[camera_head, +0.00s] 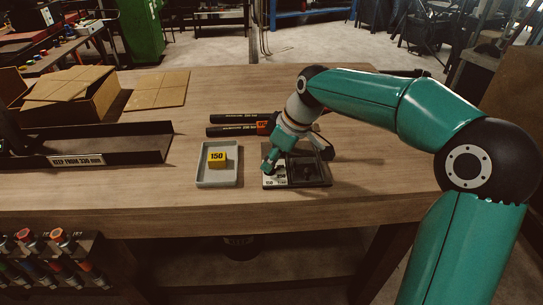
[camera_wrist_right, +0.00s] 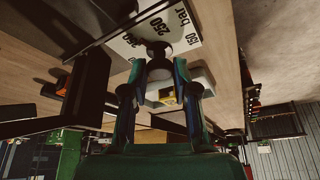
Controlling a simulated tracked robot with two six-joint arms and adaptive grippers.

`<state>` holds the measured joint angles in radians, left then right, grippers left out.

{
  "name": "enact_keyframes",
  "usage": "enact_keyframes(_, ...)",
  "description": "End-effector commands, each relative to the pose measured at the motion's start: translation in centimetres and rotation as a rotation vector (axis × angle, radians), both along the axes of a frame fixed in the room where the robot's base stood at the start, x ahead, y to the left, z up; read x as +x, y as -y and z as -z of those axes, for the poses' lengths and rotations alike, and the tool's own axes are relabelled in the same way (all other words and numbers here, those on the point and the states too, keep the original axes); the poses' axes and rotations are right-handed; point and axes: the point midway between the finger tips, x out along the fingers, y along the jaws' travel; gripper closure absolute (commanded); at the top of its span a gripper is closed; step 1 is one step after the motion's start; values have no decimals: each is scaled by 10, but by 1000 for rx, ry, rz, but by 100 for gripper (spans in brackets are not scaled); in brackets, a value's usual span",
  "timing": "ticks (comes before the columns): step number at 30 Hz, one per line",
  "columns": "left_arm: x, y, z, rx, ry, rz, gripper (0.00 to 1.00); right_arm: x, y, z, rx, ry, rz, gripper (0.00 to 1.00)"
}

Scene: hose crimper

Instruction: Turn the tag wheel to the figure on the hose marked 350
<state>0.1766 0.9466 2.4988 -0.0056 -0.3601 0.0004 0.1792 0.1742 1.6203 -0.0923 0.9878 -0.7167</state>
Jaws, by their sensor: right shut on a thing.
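The tag wheel's dark round knob (camera_wrist_right: 158,50) shows in the wrist view in front of a white plate (camera_wrist_right: 185,28) with printed figures, among them 250 and 150 bar. My right gripper (camera_head: 269,168) is over the left part of a dark tray-like unit (camera_head: 318,180) on the bench. Its fingers (camera_wrist_right: 159,68) are shut on the knob. The knob's pointer cannot be made out. Two black hoses (camera_head: 246,117) (camera_head: 232,131) lie behind the unit; their small print is too blurred to read for certain. My left gripper is not in view.
A grey tray (camera_head: 218,181) with a yellow block (camera_head: 217,158) marked 150 stands just left of the unit. A long dark stand (camera_head: 120,143) and open cardboard box (camera_head: 75,100) are further left. The bench front centre is clear.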

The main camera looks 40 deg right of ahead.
Motion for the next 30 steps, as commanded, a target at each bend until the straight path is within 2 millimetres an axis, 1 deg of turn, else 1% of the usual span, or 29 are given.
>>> enact_keyframes(1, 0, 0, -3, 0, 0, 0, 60, 2, 2, -3, -1, 6, -29, 100)
enact_keyframes(6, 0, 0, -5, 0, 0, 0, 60, 2, 2, -2, -2, 6, -131, 100)
enact_keyframes(12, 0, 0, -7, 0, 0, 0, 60, 2, 2, -2, -3, 6, -201, 100)
enact_keyframes(28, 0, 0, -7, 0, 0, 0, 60, 2, 3, -1, -4, 6, -227, 100)
enact_keyframes(29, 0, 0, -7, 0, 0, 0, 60, 2, 3, -1, -4, 6, -227, 67)
enact_keyframes(30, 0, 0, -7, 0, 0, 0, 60, 2, 3, -1, -4, 6, -226, 60)
